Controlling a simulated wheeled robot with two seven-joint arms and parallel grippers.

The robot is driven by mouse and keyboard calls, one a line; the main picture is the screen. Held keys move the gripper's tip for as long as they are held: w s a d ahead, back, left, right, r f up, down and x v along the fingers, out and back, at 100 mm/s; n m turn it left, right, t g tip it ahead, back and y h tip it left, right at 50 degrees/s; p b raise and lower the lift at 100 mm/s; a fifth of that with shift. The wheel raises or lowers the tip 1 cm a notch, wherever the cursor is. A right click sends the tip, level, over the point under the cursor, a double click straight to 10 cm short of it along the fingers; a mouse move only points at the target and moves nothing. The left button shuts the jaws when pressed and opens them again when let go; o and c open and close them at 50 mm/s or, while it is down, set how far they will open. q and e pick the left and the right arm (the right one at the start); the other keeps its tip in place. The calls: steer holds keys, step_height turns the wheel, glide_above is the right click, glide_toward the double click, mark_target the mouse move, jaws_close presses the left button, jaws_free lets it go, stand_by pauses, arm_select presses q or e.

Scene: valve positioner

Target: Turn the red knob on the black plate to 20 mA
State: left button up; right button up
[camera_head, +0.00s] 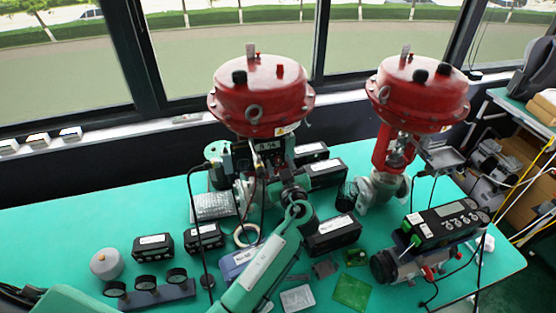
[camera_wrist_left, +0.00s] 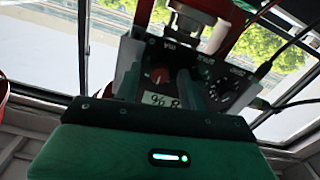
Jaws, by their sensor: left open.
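The black plate (camera_wrist_left: 205,75) fills the middle of the left wrist view, upside down there, with mA and other white lettering. The red knob (camera_wrist_left: 158,76) is on it, close to a small display (camera_wrist_left: 160,100) that seems to read 8.96 when turned upright. My left gripper (camera_wrist_left: 160,86) is open, with its fingers on either side of the knob; I cannot tell whether they touch it. In the head view the display (camera_head: 264,146) shows below the left red valve actuator (camera_head: 262,95); the knob is not clear there. My right gripper is not in view.
A second valve with a red actuator (camera_head: 418,95) stands to the right. A black device with several knobs (camera_head: 447,222) is at the bench's right end. Gauges (camera_head: 146,284) and small black boxes (camera_head: 152,246) lie at the left. Black cables hang near the left valve. The bench's far left is clear.

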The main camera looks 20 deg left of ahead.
arm_select(q)
jaws_close()
